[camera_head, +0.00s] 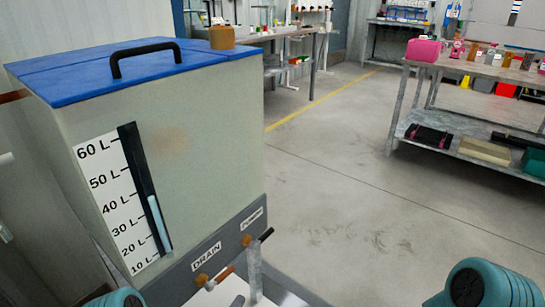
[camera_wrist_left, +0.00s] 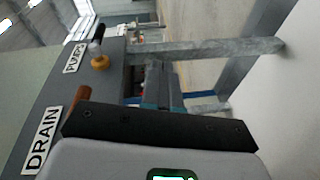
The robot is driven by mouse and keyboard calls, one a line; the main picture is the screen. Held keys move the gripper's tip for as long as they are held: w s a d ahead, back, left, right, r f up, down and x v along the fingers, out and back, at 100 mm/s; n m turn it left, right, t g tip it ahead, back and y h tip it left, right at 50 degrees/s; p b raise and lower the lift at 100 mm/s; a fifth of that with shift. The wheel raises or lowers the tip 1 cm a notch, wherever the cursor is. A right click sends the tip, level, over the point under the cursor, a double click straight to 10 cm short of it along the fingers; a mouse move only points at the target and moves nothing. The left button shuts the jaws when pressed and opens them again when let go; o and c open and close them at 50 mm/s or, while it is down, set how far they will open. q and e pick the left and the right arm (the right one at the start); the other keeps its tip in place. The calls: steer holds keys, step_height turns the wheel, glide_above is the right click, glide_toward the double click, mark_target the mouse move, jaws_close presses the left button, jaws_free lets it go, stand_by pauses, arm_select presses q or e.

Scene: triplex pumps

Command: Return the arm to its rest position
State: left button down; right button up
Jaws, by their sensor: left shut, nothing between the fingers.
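My left gripper (camera_wrist_left: 160,86) shows in the left wrist view, with its dark mounting bar and grey body at the bottom. It appears shut and empty, with nothing held in front of it. In that view it is near the grey panel with the DRAIN label (camera_wrist_left: 42,140); I cannot tell the exact gap. In the head view teal parts of my arms show at the bottom left and bottom right, and no fingertips are clear. My right gripper is not in view.
A tank (camera_head: 190,150) with a blue lid (camera_head: 80,72) and level scale stands at left. Valve handles, one brown (camera_head: 219,279) and one black (camera_head: 266,235), stick out below. A bench (camera_head: 480,68) with small items stands at right. The floor (camera_head: 345,190) between is clear.

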arm_select(q)
steer(key=s+r+m+g+y+p, duration=0.1)
steer(key=s+r+m+g+p, duration=0.3)
steer(key=s+r+p, duration=0.9)
steer(key=s+a+r+m+g+y+p, duration=0.1)
steer(key=s+r+m+g+p, duration=0.3)
steer(key=s+r+g+p, duration=0.7)
steer(key=s+r+p, duration=0.1)
steer(key=s, duration=0.2)
steer(key=shift+a+r+m+y+p, duration=0.15)
steer(key=shift+r+m+y+p, duration=0.15)
steer(key=shift+r+y+p, duration=0.1)
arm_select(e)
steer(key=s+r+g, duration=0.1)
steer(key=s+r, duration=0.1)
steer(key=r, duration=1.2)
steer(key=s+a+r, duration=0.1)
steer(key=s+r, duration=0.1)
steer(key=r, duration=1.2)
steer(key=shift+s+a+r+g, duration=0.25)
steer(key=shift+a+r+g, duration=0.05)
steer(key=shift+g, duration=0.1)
